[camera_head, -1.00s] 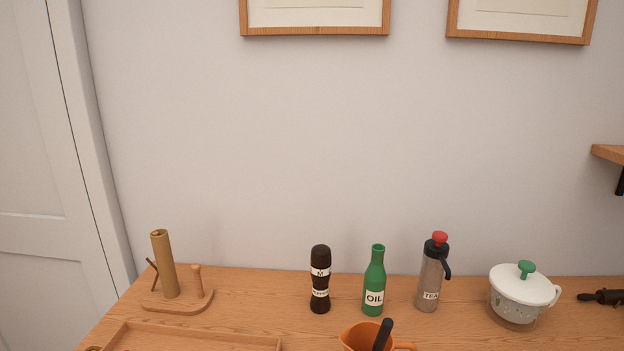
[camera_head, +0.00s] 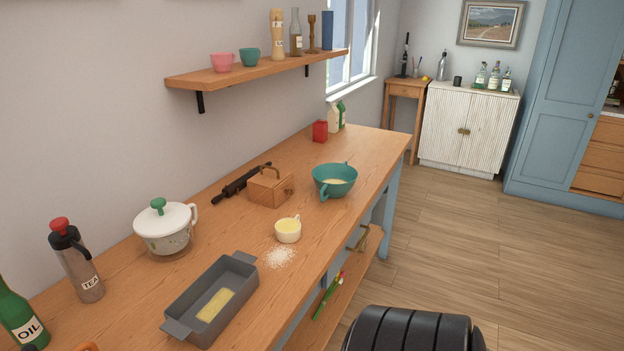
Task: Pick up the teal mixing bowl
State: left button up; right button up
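The teal mixing bowl (camera_head: 334,181) stands upright on the wooden counter, near its front edge and toward the far end. It has handle-like parts at its rim and something pale yellow inside. Neither of my grippers shows in the head view, so I cannot see how they stand relative to the bowl.
Near the bowl are a wooden box (camera_head: 269,188), a small cup of yellow contents (camera_head: 288,230) and spilled white grains (camera_head: 279,257). Open floor (camera_head: 470,240) lies right.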

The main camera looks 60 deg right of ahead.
aim_at(333, 181)
jog(key=z, duration=2.2)
